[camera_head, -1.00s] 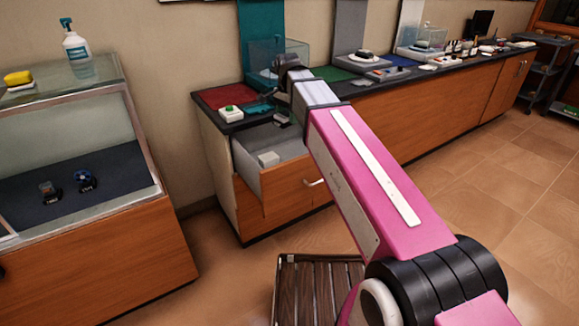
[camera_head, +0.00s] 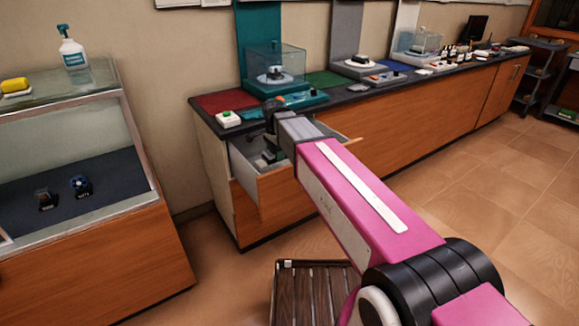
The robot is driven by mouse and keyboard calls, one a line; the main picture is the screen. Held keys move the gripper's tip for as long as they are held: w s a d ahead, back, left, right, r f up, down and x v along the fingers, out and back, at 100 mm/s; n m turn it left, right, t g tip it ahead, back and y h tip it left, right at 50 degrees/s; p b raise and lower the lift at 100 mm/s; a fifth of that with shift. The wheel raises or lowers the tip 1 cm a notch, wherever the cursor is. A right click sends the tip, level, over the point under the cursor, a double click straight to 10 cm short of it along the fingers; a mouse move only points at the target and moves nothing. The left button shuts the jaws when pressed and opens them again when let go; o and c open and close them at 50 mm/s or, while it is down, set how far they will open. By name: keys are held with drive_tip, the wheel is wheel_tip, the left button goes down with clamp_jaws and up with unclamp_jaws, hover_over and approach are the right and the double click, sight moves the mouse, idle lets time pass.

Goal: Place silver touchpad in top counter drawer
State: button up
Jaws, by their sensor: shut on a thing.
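The top counter drawer (camera_head: 287,187) is pulled out at the left end of the wooden counter. My gripper (camera_head: 262,151) points down into the drawer opening, seen small and partly hidden by my wrist. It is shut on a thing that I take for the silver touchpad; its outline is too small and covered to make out. A small pale grey block (camera_head: 262,163) shows inside the drawer, close below the gripper. I cannot tell whether the held thing touches the drawer floor.
The countertop above holds a white box with a green button (camera_head: 228,119), a teal device (camera_head: 305,98) and a clear display case (camera_head: 276,68). A glass showcase (camera_head: 75,190) stands at left. A dark slatted stool (camera_head: 315,290) stands in front.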

drive_tip(key=w+d+f, duration=0.1)
drive_tip(key=w+d, duration=0.1)
drive_tip(key=w+d+f, duration=0.4)
drive_tip(key=shift+w+d+f, duration=0.15)
drive_tip(key=shift+w+f, duration=0.1)
drive_tip(key=shift+w, duration=0.15)
drive_tip(key=shift+f, duration=2)
drive_tip(key=shift+f, duration=0.1)
drive_tip(key=o, duration=1)
drive_tip(key=shift+o, duration=0.2)
wheel_tip(320, 180, up, 12)
